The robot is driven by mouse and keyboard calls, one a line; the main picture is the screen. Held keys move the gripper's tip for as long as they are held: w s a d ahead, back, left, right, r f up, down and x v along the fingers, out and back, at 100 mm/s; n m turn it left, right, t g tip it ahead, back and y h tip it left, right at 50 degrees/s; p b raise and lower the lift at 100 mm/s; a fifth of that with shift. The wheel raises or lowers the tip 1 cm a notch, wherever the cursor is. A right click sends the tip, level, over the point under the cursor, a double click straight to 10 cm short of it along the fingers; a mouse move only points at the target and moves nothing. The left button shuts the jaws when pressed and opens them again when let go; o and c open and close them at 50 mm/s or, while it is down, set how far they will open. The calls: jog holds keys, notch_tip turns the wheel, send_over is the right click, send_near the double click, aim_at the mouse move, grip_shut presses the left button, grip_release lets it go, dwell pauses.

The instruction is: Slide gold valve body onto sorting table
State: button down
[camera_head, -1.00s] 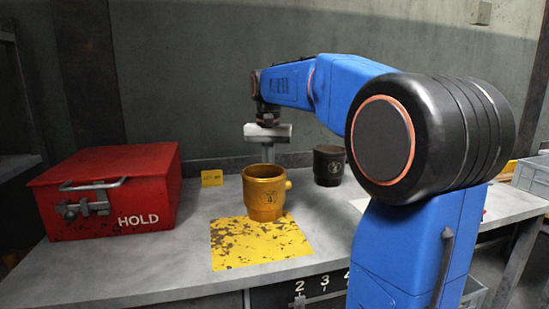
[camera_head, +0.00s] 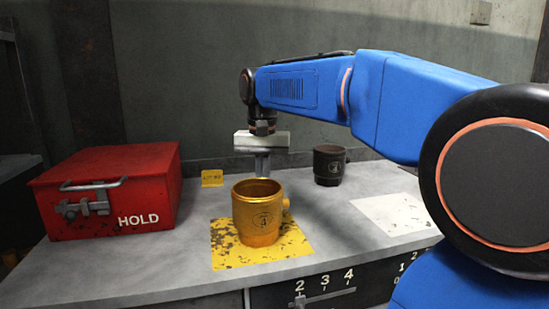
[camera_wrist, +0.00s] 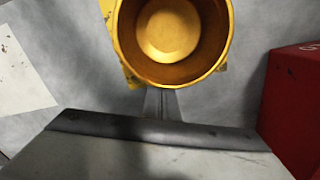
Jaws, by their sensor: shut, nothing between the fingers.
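The gold valve body (camera_head: 258,215) is a cup-shaped part with a side knob and a dark emblem. It stands upright on the worn yellow square (camera_head: 290,246) on the grey table (camera_head: 160,270). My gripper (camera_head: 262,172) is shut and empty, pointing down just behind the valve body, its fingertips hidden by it. In the wrist view the valve body's open mouth (camera_wrist: 168,45) shows at the top, and the shut fingers (camera_wrist: 161,103) reach to its near rim; I cannot tell whether they touch.
A red HOLD box (camera_head: 115,190) stands on the left. A dark cup-shaped part (camera_head: 329,166) stands behind right. A pale square (camera_head: 395,213) lies bare on the right. A small yellow tag (camera_head: 212,178) stands at the back.

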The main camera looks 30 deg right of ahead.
jog(key=w+d, duration=0.2)
jog(key=w, duration=0.1)
jog(key=shift+w+d+r, duration=0.2)
jog(key=shift+w+d, duration=0.05)
jog(key=shift+d, duration=0.05)
notch_tip(320, 180, up, 10)
jog(key=shift+s+f, duration=0.15)
jog(key=shift+f, duration=0.05)
jog(key=shift+s+a, duration=0.1)
